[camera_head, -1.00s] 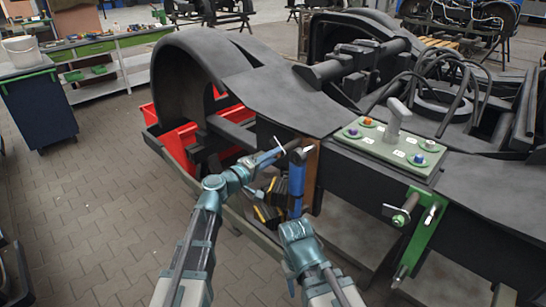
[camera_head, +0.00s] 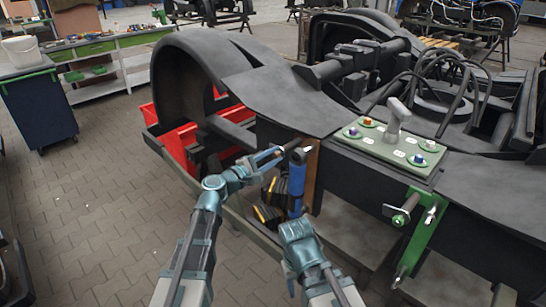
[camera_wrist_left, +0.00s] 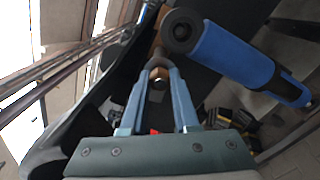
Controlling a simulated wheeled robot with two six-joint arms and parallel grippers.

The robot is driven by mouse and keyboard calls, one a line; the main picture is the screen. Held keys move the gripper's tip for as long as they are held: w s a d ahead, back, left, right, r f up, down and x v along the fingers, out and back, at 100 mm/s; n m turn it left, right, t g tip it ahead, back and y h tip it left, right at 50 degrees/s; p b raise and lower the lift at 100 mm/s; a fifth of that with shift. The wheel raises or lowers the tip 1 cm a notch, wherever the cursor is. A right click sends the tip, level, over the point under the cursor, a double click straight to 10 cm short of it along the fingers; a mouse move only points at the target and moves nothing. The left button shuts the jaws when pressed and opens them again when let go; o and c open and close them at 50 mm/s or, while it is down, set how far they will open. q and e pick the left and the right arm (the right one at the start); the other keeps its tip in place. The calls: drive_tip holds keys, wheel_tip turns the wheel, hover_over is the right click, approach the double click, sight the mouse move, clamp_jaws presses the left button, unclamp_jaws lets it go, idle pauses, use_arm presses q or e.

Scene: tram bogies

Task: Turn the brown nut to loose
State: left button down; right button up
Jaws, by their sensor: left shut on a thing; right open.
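The brown nut (camera_wrist_left: 157,64) shows between my left fingertips in the left wrist view, mostly covered by them. My left gripper (camera_wrist_left: 158,76) is shut on it. In the head view my left gripper (camera_head: 284,151) reaches the brown upright plate (camera_head: 312,178) on the frame's side, and the nut cannot be made out there. A blue cylinder with a dark end (camera_head: 296,187) stands right beside the left fingertips; it is large in the left wrist view (camera_wrist_left: 232,55). My right gripper (camera_head: 295,222) is open, below the blue cylinder; whether it touches it I cannot tell.
The dark bogie frame (camera_head: 285,100) fills the middle and right. A green panel with coloured knobs and a grey lever (camera_head: 393,147) sits on it. A green bracket (camera_head: 423,235) hangs at its side. A red bin (camera_head: 180,145) is behind my left arm. Paved floor lies free at left.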

use_arm(q)
drive_tip(key=shift+n, duration=0.5)
drive_tip(key=c, duration=0.7)
unclamp_jaws()
drive_tip(key=shift+o, duration=0.2)
drive_tip(key=v, duration=1.4)
